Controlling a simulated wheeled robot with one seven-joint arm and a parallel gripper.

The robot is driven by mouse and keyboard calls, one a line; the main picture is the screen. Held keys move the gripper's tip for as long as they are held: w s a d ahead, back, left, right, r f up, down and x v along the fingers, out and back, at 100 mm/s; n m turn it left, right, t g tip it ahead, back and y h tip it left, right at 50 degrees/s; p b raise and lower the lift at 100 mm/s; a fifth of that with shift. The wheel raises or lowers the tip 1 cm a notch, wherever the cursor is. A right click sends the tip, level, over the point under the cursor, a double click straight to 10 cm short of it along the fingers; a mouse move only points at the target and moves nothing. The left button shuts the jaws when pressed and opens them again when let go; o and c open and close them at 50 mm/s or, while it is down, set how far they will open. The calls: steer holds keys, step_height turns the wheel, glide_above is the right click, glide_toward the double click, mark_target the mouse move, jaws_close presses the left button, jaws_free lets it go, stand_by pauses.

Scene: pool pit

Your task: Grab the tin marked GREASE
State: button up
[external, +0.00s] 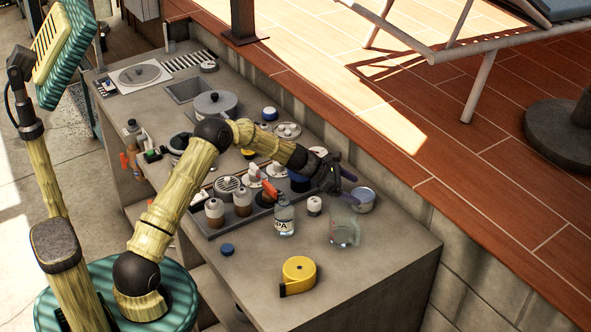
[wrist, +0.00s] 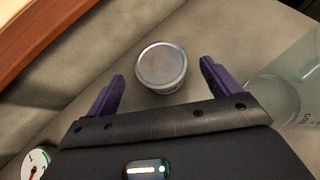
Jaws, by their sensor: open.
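A small round metal tin (external: 363,203) stands upright on the grey counter near the wall, at the right in the external view. In the wrist view the tin (wrist: 161,64) shows its plain grey lid, with a sliver of dark lettering on its side that I cannot read. My gripper (external: 351,187) is open and just beside the tin. In the wrist view, the two purple fingers of my gripper (wrist: 162,72) stand left and right of the tin, with gaps on both sides. The tin lies ahead of the palm, and nothing is held.
A clear glass vessel (external: 344,232) stands close to the tin; it also shows at the right of the wrist view (wrist: 285,92). A clear bottle (external: 285,218), a small white jar (external: 314,205) and a yellow tape measure (external: 298,275) are nearby. The counter's front right is bare.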

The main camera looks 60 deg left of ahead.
mark_target(364, 194)
steer(key=shift+p+x, duration=0.55)
steer(key=shift+x, duration=1.95)
steer(key=c, duration=1)
